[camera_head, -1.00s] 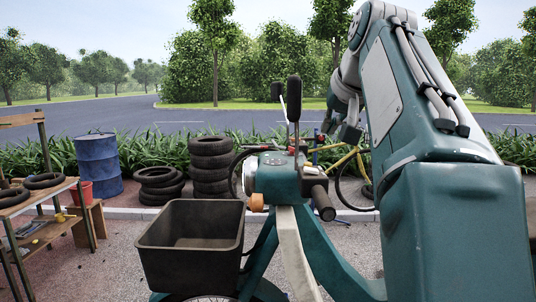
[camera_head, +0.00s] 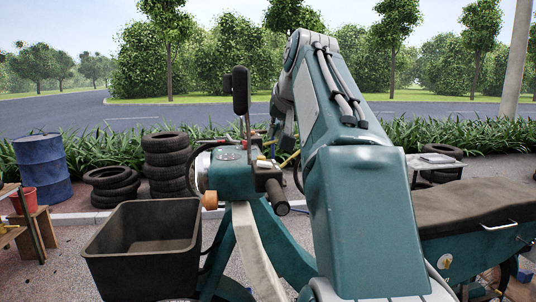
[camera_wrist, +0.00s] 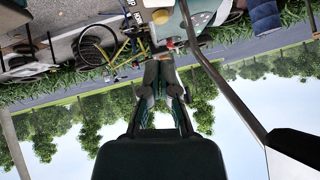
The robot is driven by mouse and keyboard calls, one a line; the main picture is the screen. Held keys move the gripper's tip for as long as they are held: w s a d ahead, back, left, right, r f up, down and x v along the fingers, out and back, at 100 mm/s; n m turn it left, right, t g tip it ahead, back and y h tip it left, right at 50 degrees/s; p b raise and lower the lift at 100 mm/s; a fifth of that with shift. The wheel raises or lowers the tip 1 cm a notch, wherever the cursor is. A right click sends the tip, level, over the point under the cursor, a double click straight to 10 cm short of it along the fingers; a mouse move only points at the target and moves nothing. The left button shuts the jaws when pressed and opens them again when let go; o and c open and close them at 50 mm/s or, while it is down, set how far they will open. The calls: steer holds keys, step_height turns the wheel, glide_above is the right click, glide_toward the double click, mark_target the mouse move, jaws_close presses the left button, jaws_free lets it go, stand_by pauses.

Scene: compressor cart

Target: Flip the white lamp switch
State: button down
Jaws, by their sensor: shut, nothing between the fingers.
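The vehicle's teal handlebar housing (camera_head: 231,176) stands in the middle of the head view, with a black grip (camera_head: 277,197), an orange turn lamp (camera_head: 210,200) and dark mirrors above. I cannot make out the white lamp switch for certain in either view. My gripper (camera_wrist: 164,66) is shut and empty in the wrist view, its tips close to the lower edge of the housing in that picture. A small red part (camera_wrist: 178,43) shows near the tips; I cannot tell whether they touch anything. In the head view my arm largely hides the gripper.
A dark open bin (camera_head: 143,250) is at front left, and a dark seat (camera_head: 480,208) is at right. Stacked tyres (camera_head: 168,165) and a blue barrel (camera_head: 42,167) stand behind. A mirror stem (camera_wrist: 222,88) slants close to my gripper in the wrist view.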

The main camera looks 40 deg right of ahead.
mark_target(266, 163)
steer(key=f, duration=0.1)
steer(key=w+a+f, duration=0.1)
steer(key=w+f, duration=0.1)
steer(key=f, duration=0.1)
steer(key=shift+a, duration=0.15)
steer(key=shift+w+f, duration=0.1)
steer(key=shift+f, duration=0.35)
steer(key=shift+d+f, duration=0.35)
steer(key=shift+f, duration=0.15)
steer(key=shift+a, duration=0.15)
